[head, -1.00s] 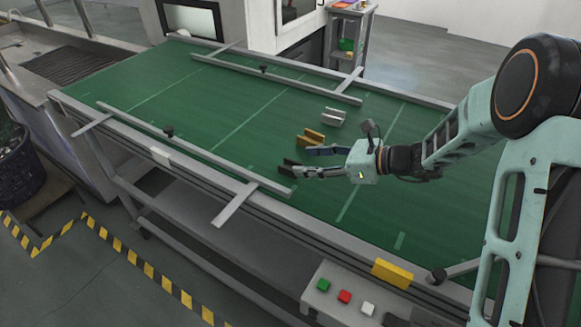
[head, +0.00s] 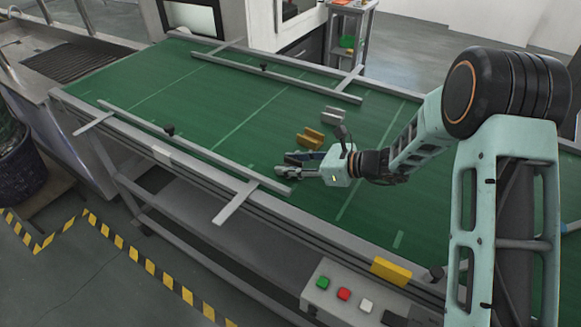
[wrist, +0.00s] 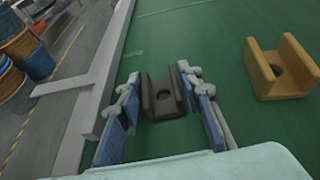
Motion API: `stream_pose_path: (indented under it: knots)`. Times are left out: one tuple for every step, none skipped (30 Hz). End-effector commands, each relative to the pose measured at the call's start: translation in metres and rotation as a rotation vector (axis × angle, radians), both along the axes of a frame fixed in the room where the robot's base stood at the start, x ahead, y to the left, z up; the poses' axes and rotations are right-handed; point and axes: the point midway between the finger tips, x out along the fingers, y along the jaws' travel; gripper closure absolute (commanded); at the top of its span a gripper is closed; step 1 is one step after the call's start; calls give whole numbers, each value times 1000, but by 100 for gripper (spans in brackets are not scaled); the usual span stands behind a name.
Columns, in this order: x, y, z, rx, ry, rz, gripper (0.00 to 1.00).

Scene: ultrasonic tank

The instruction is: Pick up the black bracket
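The black bracket (wrist: 163,97), a U-shaped piece with a hole in its base, lies on the green conveyor belt (head: 140,85). In the wrist view it sits between the tips of my gripper's fingers (wrist: 165,103). The fingers are apart, one on each side of it, with a gap visible at least on the right. In the head view my gripper (head: 288,164) is low over the belt, and the bracket is mostly hidden by the fingers there.
A tan bracket (wrist: 281,70) lies close to the right of my gripper in the wrist view. A grey bracket (head: 333,115) lies farther back on the belt. Metal guide rails (head: 195,147) run along the belt; one ends near my gripper. The belt's left part is clear.

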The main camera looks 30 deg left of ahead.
Motion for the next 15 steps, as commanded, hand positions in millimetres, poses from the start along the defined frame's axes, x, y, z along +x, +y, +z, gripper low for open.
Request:
stream_pose_path:
  knots:
    - [0,0,0,0,0,0,74]
    - [0,0,0,0,0,0,78]
    - [0,0,0,0,0,0,82]
    - [0,0,0,0,0,0,85]
    - [0,0,0,0,0,0,89]
    - [0,0,0,0,0,0,93]
    - [0,0,0,0,0,0,96]
    - [0,0,0,0,0,0,100]
    - [0,0,1,1,-1,0,100]
    - [0,0,1,1,-1,0,100]
    - [0,0,1,1,-1,0,100]
    - [0,0,1,1,-1,0,100]
    - [0,0,1,1,-1,0,100]
    - [0,0,1,1,-1,0,100]
    - [0,0,1,1,-1,0,100]
